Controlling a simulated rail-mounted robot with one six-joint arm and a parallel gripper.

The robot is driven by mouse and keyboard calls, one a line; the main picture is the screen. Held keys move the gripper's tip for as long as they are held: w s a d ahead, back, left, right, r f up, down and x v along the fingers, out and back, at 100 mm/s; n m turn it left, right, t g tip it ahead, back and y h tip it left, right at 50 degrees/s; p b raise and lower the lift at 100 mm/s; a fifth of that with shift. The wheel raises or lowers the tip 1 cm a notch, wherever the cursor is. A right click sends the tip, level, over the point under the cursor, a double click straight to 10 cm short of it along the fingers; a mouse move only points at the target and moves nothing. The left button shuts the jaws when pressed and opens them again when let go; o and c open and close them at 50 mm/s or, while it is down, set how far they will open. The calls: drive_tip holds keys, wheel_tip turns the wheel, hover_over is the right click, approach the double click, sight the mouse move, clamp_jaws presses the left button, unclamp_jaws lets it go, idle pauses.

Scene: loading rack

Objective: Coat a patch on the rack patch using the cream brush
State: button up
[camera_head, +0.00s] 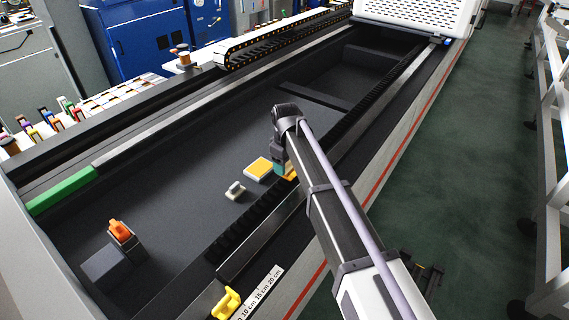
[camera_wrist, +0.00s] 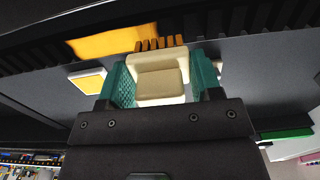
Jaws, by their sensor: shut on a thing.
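My gripper (camera_wrist: 160,85) has teal fingers shut on the cream brush (camera_wrist: 160,78), a cream block with orange bristles at its far end. In the head view my gripper (camera_head: 281,168) is low over the dark rack bed, and the brush is hidden. An orange patch (camera_wrist: 105,41) lies flat beyond the brush, its right end near the bristles; I cannot tell whether they touch. A little orange (camera_head: 291,176) also shows beside my gripper in the head view. A yellow pad with a pale rim (camera_head: 258,169) lies just left of my gripper, and also in the wrist view (camera_wrist: 88,82).
A black toothed strip (camera_head: 245,238) runs along the bed's right side. An orange-topped item (camera_head: 121,231) and a green bar (camera_head: 62,191) are at the left. The bed's middle is mostly clear.

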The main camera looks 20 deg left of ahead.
drive_tip(key=shift+r+p, duration=1.9)
drive_tip(key=shift+r, duration=0.4)
drive_tip(key=shift+f, duration=0.1)
